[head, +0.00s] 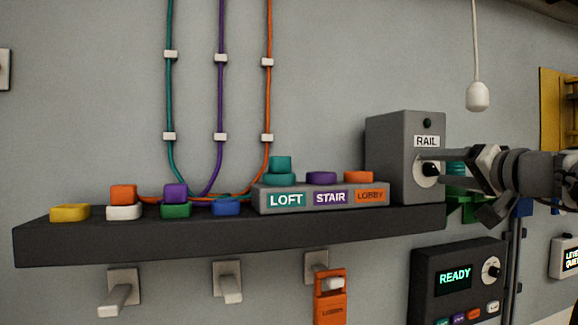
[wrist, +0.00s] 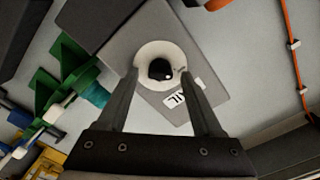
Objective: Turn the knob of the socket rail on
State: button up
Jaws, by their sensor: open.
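The socket rail box is a grey box labelled RAIL (head: 387,150) at the right end of the dark shelf. It has a dark, unlit round lamp (head: 427,123) above the label. Its black knob (head: 430,169) sits on a round white dial; the knob also shows in the wrist view (wrist: 160,69). My gripper (head: 428,168) comes in from the right, its two fingers on either side of the knob. In the wrist view my gripper (wrist: 168,80) is open, with visible gaps between both fingers and the knob.
The dark shelf (head: 200,243) carries coloured blocks and a grey base with LOFT, STAIR and LOBBY labels (head: 330,197). A READY panel (head: 430,290) is below right. An orange LOBBY handset (head: 331,305) hangs under the shelf. A white pull (head: 477,96) hangs above my arm.

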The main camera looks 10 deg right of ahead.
grip_shut()
dwell(0.4)
jog(key=shift+m, duration=0.4)
jog(key=m, duration=0.3)
jog(key=shift+f+m+b, duration=0.1)
jog(key=shift+m+b, duration=0.3)
jog(key=m, duration=0.4)
jog(key=m+p, duration=0.2)
jog(key=m, duration=0.3)
jog(key=shift+f+m, duration=0.1)
jog(key=shift+m, duration=0.3)
jog(key=shift+f+m+p, duration=0.15)
jog(key=shift+m+p, duration=0.6)
jog(key=shift+m, duration=1.25)
